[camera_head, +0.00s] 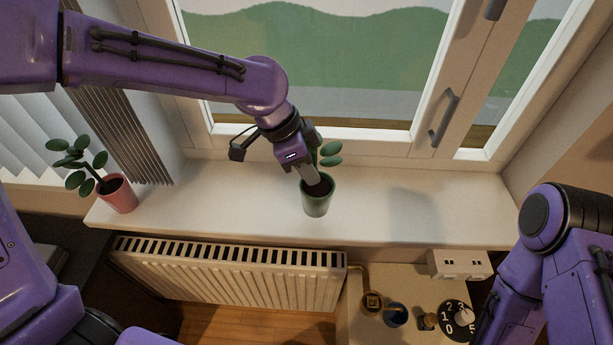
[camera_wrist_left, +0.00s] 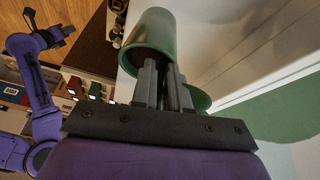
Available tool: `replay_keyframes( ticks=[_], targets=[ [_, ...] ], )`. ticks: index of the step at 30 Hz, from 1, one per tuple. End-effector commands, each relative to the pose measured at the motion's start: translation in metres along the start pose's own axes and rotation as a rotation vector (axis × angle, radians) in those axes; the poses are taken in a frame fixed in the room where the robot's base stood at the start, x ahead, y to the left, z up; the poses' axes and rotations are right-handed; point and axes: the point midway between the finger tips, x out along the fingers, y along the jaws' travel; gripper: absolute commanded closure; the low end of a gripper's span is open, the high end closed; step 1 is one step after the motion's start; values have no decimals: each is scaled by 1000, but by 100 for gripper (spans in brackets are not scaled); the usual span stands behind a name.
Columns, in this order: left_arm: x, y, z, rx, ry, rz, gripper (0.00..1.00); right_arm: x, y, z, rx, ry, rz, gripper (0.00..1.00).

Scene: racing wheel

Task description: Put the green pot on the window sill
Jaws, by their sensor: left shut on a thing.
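The green pot (camera_head: 317,199) with a leafy plant is over the middle of the white window sill (camera_head: 240,204) in the head view and looks about upright. My left gripper (camera_head: 314,180) reaches down from the upper left and is shut on the pot's rim. In the left wrist view the green pot (camera_wrist_left: 152,38) lies just beyond the closed fingers (camera_wrist_left: 165,85). I cannot tell whether its base touches the sill. My right gripper is outside the head view; the right arm's dark end (camera_wrist_left: 46,32) is small in the left wrist view.
A pink pot (camera_head: 117,195) with a plant stands at the sill's left end. The window (camera_head: 330,80) is behind. A radiator (camera_head: 235,275) is below. A panel with a dial (camera_head: 459,319) and a white socket box (camera_head: 460,264) is at lower right. The sill's right side is clear.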

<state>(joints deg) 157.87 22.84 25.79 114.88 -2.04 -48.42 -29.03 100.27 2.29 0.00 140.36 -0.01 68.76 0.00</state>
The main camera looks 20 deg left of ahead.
Motion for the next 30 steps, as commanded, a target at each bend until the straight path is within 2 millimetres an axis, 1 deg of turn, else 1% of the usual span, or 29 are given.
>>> replay_keyframes(
  ticks=[3,6,8,18,19,21,30],
  targets=[
    [10,-9,9,-3,0,2,100,-4,0,-2,0,-1,0,100],
    [26,-9,15,-3,-1,1,100,-8,1,-3,0,0,0,100],
    [32,-10,18,-2,1,0,100,-9,1,-4,0,0,0,100],
    [37,-10,19,-2,2,-2,100,-8,1,-3,0,0,0,100],
    [37,-10,20,-2,0,-1,79,-8,1,-3,0,0,0,100],
    [37,-10,20,-2,0,-1,60,-8,1,-3,0,0,0,100],
    [35,-10,19,-2,1,-2,60,-8,1,-3,0,0,0,100]
  ],
)
